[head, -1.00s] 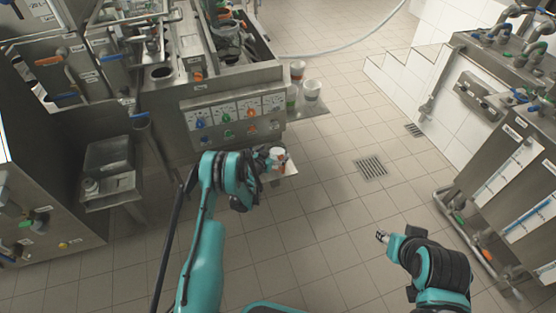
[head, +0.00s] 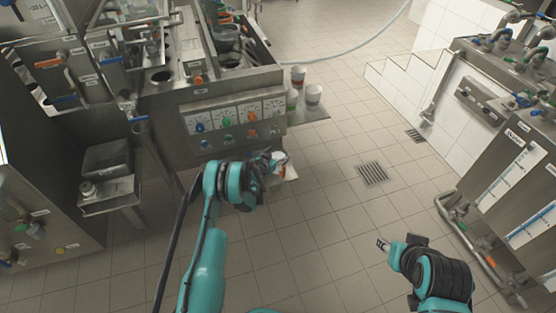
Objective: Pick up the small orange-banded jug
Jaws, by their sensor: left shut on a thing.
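A small white jug with an orange-red band (head: 278,157) is at the front of the steel machine, above a small steel shelf (head: 290,172). My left gripper (head: 273,165) is at the jug and shut on it; the gripper and wrist hide part of the jug. Whether the jug touches the shelf cannot be told. My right gripper (head: 381,244) is over the floor at the lower right, apart from everything; its fingers are too small to tell open from shut.
The control panel (head: 235,120) with coloured knobs is just behind my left gripper.

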